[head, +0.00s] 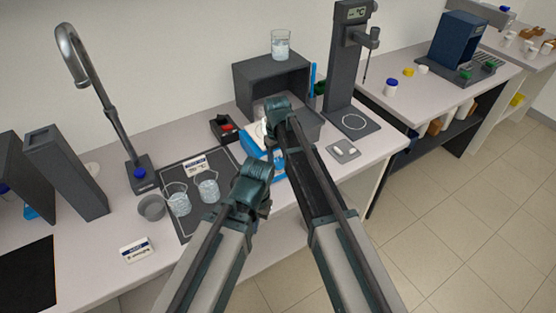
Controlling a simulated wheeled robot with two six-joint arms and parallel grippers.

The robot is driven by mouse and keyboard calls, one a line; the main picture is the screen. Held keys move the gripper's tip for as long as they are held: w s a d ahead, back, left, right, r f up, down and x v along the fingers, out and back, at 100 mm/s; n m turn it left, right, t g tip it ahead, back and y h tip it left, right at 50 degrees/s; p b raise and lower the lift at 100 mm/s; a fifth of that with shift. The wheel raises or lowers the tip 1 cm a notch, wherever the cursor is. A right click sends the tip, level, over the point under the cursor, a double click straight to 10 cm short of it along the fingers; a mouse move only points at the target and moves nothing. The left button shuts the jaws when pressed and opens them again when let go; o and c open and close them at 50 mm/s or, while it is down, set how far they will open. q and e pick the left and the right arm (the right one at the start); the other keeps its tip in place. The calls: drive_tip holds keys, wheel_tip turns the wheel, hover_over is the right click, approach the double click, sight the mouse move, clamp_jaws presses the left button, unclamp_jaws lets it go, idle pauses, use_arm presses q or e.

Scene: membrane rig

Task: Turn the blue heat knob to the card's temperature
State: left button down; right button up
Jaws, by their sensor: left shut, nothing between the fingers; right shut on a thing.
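A blue and white device (256,143) stands on the bench, mostly hidden behind my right arm. I cannot make out a blue heat knob on it. My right gripper (268,122) is over the device, next to a small white shape. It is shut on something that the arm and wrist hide. My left gripper (266,209) is shut and empty in front of the dark mat's right side. A small white card (137,250) with a dark blue band lies at the bench's front left. Its print is too small to read.
Two glass beakers (208,187) and a label stand on the dark mat (185,225). A grey tap (140,172), a dark box (258,80) with a beaker on top, and a tall stand (343,70) surround the work area. Free bench lies at the front left.

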drive_tip(key=m+g+y, duration=0.1)
drive_tip(key=m, duration=0.1)
drive_tip(key=shift+d+f+m+y, duration=0.1)
drive_tip(key=shift+d+m+y, duration=0.05)
drive_tip(key=shift+m+y, duration=0.25)
drive_tip(key=shift+d+m+y+b, duration=0.15)
drive_tip(key=shift+m+y+b, duration=0.6)
drive_tip(key=shift+m, duration=0.85)
drive_tip(key=shift+y, duration=0.25)
drive_tip(key=o, duration=1.4)
drive_tip(key=shift+c, duration=0.2)
drive_tip(key=shift+w+p, duration=0.1)
drive_tip(key=shift+p, duration=0.2)
drive_tip(key=p+v, duration=1.2)
drive_tip(key=v, duration=0.2)
drive_tip(key=shift+w+p, duration=0.2)
drive_tip(key=shift+p, duration=0.2)
